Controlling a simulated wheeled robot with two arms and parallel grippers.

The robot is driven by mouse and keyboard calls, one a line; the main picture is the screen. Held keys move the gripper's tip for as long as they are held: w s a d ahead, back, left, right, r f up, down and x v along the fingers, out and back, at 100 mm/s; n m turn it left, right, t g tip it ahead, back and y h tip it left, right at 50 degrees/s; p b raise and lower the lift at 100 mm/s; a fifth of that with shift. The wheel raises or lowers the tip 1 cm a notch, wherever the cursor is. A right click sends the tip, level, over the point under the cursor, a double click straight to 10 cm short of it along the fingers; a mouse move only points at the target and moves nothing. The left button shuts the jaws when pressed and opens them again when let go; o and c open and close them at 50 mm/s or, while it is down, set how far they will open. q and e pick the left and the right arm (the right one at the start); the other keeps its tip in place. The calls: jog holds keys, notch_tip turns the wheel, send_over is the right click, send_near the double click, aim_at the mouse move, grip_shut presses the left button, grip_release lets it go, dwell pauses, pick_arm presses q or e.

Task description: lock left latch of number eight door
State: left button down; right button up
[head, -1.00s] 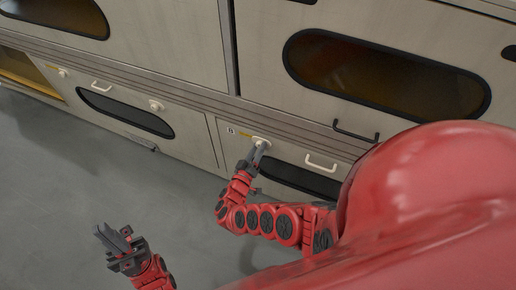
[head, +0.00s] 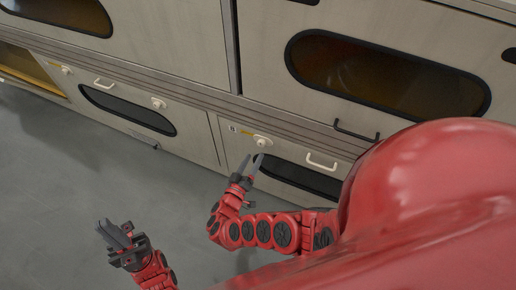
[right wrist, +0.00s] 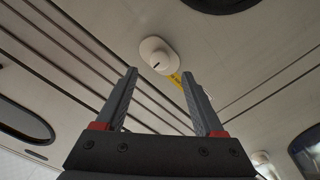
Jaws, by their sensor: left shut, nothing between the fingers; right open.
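The number eight door (head: 236,150) is in the lower row of the pale cabinet, with a small mark beside a yellow strip at its upper left. Its left latch (head: 261,141) is a white knob on an oval plate; it also shows in the right wrist view (right wrist: 157,54), with a small dark slot. My right gripper (head: 250,167) is open and empty, just below the latch and apart from it. In the right wrist view the latch lies beyond the gap between its fingertips (right wrist: 159,73). My left gripper (head: 115,236) is shut and empty over the floor.
A white handle (head: 322,161) and dark oval window (head: 298,178) are on the same door. The neighbouring door to the left has its own knob (head: 158,103), handle and window (head: 127,110). My red body hides the lower right. The grey floor at left is clear.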

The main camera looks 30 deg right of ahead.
jog(key=v, duration=1.1)
jog(key=shift+b, duration=0.4)
